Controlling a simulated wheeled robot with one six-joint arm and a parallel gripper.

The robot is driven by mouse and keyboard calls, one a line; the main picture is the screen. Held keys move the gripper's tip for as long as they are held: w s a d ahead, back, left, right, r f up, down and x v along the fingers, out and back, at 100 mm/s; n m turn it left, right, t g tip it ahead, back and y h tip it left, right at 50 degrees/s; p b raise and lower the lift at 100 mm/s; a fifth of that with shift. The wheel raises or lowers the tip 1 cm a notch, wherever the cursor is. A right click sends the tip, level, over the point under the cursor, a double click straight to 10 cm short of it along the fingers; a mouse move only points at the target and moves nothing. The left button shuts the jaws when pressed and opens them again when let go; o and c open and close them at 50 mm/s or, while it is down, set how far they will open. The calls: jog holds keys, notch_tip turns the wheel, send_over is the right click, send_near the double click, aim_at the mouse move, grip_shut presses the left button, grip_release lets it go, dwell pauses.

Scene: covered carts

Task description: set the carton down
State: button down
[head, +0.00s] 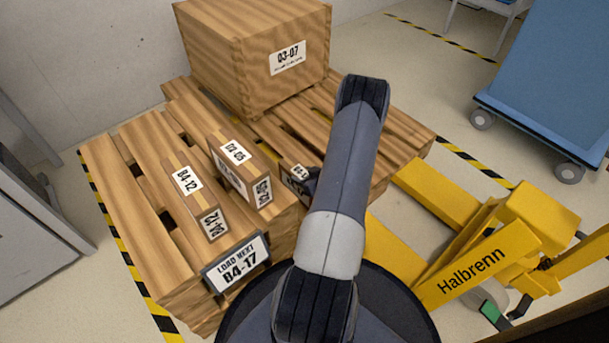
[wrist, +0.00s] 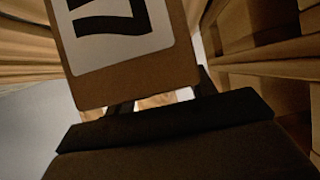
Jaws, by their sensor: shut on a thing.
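A small brown carton (head: 287,182) with a white label is at my gripper (head: 312,184), over the right part of the wooden pallet (head: 150,160) in the head view. My arm covers part of it, and its full code cannot be read. In the wrist view the carton (wrist: 140,92) fills the upper middle, its label cut off by the frame's top. My gripper (wrist: 165,118) is shut on it. Whether its base touches the slats cannot be told. Two cartons stand on the pallet to its left, one marked B4-12 (head: 209,224) and one marked D2-05 (head: 248,158).
A large wooden crate (head: 215,60) marked Q3-07 stands on the pallet's far end. A sign (head: 237,263) on the near edge reads LOAD NEXT B4-17. A yellow pallet truck (head: 440,200) is at right, a blue covered cart (head: 550,70) beyond. Grey cabinets (head: 35,220) stand left.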

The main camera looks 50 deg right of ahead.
jog(key=shift+f+b, duration=0.3)
jog(key=c, duration=0.9)
grip_release()
jog(key=o, duration=0.4)
jog(key=shift+s, duration=0.1)
jog(key=p+v, duration=0.4)
jog(key=v, duration=0.6)
jog(key=shift+s+r, duration=0.2)
jog(key=shift+s, duration=0.05)
jog(key=shift+c, duration=0.5)
